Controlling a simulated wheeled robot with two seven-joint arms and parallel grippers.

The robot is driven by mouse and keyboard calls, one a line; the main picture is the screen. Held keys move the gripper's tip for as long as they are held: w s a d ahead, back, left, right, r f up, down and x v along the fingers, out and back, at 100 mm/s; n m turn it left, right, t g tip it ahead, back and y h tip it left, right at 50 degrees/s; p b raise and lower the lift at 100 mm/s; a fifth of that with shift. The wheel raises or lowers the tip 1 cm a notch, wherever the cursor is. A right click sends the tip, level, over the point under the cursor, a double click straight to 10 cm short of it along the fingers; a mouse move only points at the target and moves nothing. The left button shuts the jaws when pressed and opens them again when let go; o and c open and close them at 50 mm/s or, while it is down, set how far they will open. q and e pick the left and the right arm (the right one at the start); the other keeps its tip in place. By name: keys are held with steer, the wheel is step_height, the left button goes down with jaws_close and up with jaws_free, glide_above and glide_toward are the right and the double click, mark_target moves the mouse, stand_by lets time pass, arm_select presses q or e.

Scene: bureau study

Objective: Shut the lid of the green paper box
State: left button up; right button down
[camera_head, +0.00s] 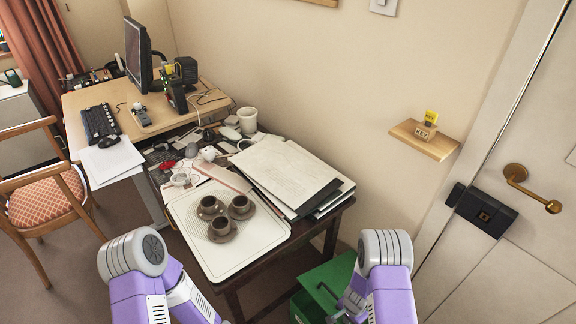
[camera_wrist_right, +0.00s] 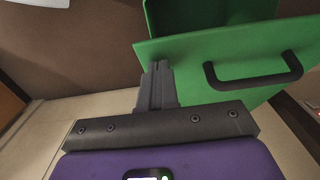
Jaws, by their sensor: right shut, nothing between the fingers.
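The green paper box (camera_head: 304,308) stands low on the floor at the bottom of the head view, right of the dark table. Its green lid (camera_head: 338,272) has a dark handle and appears raised at an angle. In the right wrist view the lid (camera_wrist_right: 225,60) shows large, with its black handle (camera_wrist_right: 255,72), and part of the green box (camera_wrist_right: 205,12) lies behind it. My right gripper (camera_wrist_right: 158,68) is shut and empty, its fingertips overlapping the lid's left edge; I cannot tell if they touch. My left gripper is out of view; only its arm shows.
The dark table (camera_head: 329,212) left of the box bears a white tray (camera_head: 190,235) with several cups and a stack of folders (camera_head: 290,170). The wall and a small wooden shelf (camera_head: 425,140) are behind. A door (camera_head: 525,240) stands at the right.

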steer(key=shift+s+a+f, duration=0.2)
steer(key=shift+a+f, duration=0.05)
steer(key=shift+f, duration=0.5)
steer(key=shift+s+a+f, duration=0.2)
steer(key=shift+f, duration=0.65)
steer(key=shift+a+f, duration=0.1)
steer(key=shift+f, duration=0.2)
step_height(320, 180, down, 7)
steer(key=a, duration=0.1)
steer(key=shift+s, duration=0.45)
steer(key=shift+r, duration=0.1)
step_height(320, 180, up, 6)
steer(key=p, duration=0.5)
steer(key=shift+f, duration=0.2)
